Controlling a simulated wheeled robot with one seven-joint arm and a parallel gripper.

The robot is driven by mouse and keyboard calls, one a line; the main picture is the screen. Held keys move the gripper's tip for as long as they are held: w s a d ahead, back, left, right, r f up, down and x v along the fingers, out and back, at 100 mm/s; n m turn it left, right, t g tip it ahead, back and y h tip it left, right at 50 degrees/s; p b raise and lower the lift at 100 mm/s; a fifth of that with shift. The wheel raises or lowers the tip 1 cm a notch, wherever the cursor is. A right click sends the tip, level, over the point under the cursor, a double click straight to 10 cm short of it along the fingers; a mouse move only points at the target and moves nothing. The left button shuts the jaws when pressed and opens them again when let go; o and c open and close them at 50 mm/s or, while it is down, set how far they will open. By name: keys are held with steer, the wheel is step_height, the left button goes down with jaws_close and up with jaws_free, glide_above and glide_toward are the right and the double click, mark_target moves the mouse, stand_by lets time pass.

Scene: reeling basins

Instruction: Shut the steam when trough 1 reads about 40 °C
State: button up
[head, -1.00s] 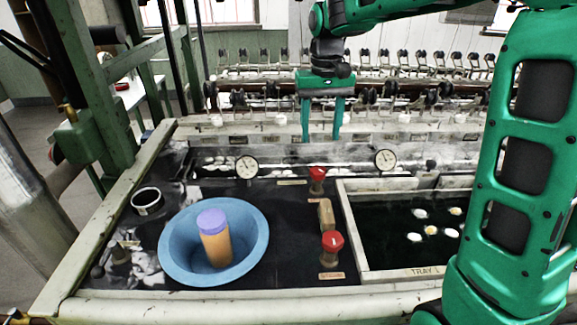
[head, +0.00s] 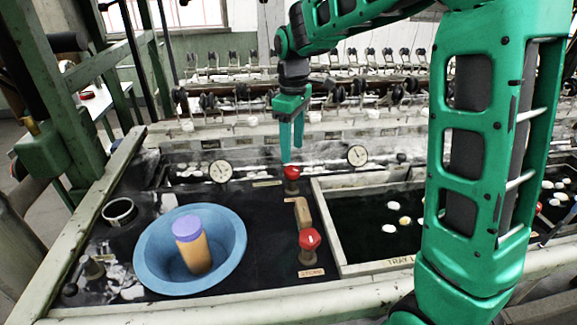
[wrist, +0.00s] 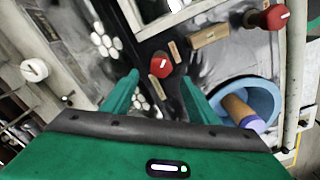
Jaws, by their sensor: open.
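A red knob (head: 292,173) stands on the dark bench top at the back. A second red knob (head: 310,239) stands nearer the front, beside a small label (head: 311,273) that seems to say steam. Two round white dials, left (head: 220,171) and right (head: 357,155), stand behind; their readings are too small to tell. My gripper (head: 292,154) is open and points down just above the back knob, apparently empty. In the wrist view the back knob (wrist: 159,63) shows between the fingers, and the front knob (wrist: 270,17) is at upper right.
A blue basin (head: 154,258) holds an orange jar with a purple lid (head: 192,244). A wooden block (head: 303,211) lies between the knobs. A dark water tray (head: 340,235) with white cocoons is at right. A metal ring (head: 119,211) sits at left.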

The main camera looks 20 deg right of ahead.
mark_target(292, 168)
step_height(292, 168, down, 7)
steer(key=shift+r, duration=0.1)
steer(key=shift+c, duration=0.3)
